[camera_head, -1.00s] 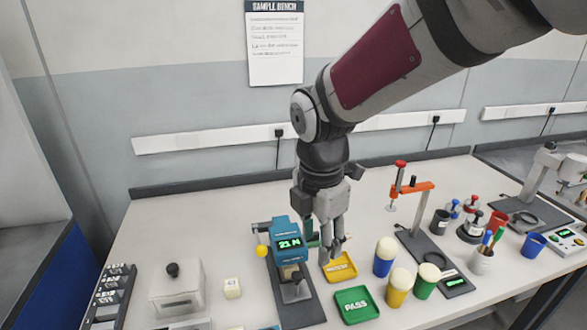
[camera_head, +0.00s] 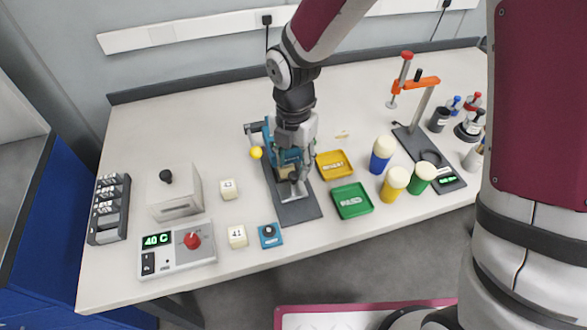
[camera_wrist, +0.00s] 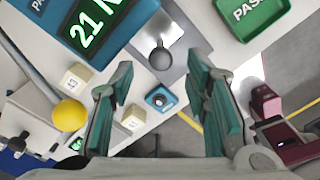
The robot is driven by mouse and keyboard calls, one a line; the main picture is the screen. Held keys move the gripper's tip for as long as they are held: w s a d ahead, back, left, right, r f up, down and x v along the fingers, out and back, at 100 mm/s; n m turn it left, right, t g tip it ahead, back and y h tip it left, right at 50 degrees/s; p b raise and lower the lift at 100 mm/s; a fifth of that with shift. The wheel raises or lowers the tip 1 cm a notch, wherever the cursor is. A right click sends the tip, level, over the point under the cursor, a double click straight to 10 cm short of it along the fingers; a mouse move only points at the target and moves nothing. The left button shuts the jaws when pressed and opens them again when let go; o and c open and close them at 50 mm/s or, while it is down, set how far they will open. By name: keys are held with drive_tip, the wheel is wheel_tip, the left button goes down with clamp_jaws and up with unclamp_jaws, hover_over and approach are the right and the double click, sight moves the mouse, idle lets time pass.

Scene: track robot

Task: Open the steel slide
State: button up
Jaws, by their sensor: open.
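The blue device (camera_head: 283,157) stands on a dark base plate. In the wrist view its green display (camera_wrist: 92,25) reads 21 N. A bright steel part, which looks like the slide (camera_head: 294,190), is at its front, with a dark ball knob (camera_wrist: 160,58) near it. My gripper (camera_wrist: 160,82) is open and empty, with its teal finger pads apart. It points down over the device, and the knob shows between and beyond the fingertips. I cannot tell any contact. In the head view my gripper (camera_head: 296,150) covers much of the device, and its fingertips are hard to make out.
A yellow tray (camera_head: 334,164) and a green PASS tray (camera_head: 352,201) lie close on the right, with several capped cups beyond. A yellow ball (camera_head: 256,153) is at the device's left. A blue block with a knob (camera_head: 270,235) lies in front.

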sight(293, 175)
drive_tip(key=shift+f, duration=1.75)
clamp_jaws()
